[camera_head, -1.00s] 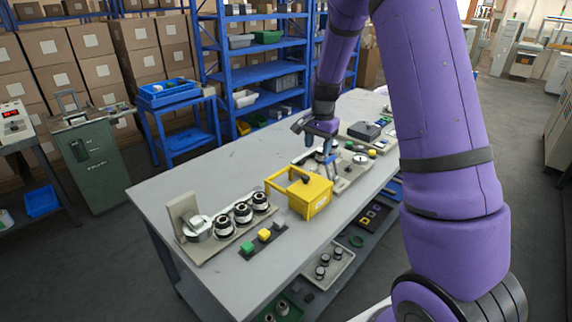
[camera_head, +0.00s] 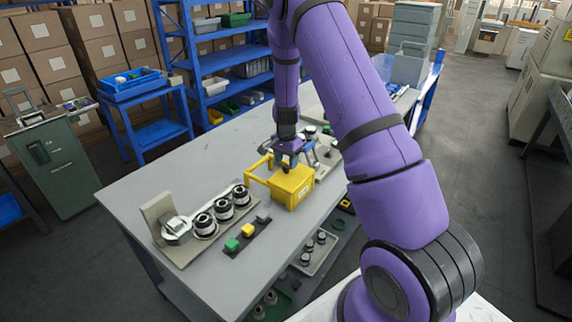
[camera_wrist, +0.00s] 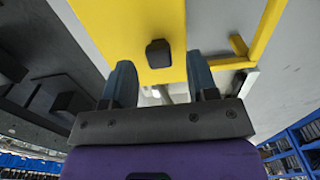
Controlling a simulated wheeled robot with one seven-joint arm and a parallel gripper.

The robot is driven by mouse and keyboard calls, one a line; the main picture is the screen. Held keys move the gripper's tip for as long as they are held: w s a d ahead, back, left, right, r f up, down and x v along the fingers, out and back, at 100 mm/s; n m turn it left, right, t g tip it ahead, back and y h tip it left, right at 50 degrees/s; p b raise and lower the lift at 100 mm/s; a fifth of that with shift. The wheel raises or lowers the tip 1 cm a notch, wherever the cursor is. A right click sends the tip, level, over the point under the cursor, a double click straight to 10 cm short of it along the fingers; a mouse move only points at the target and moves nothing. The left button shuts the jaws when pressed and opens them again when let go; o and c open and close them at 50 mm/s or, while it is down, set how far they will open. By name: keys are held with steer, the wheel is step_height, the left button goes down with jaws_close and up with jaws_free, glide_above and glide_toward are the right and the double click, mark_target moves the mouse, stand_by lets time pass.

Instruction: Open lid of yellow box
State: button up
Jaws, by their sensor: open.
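The yellow box (camera_head: 294,190) stands on the grey workbench with its yellow top facing up and looking shut. A yellow bar frame (camera_head: 257,180) sticks out from its left side. My gripper (camera_head: 289,166) is just above the top of the box, pointing down, and hides part of it. In the wrist view the yellow top (camera_wrist: 115,25) fills the upper middle, with a small black knob (camera_wrist: 158,54) on it. My gripper (camera_wrist: 161,72) is open there, one finger on each side of the knob's line. I cannot tell whether the fingers touch the box.
The grey workbench (camera_head: 145,190) has a fixture with several black-and-silver round parts (camera_head: 222,208) left of the box. A dark strip with green and yellow blocks (camera_head: 247,231) lies in front. Other equipment stands behind my gripper. The bench's far left surface is clear.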

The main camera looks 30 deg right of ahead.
steer(key=shift+f, duration=0.85)
jaws_close()
steer(key=w+a, duration=0.3)
steer(key=w, duration=0.5)
steer(key=shift+w, duration=0.3)
jaws_free()
steer(key=shift+a, duration=0.1)
steer(key=shift+r, duration=0.1)
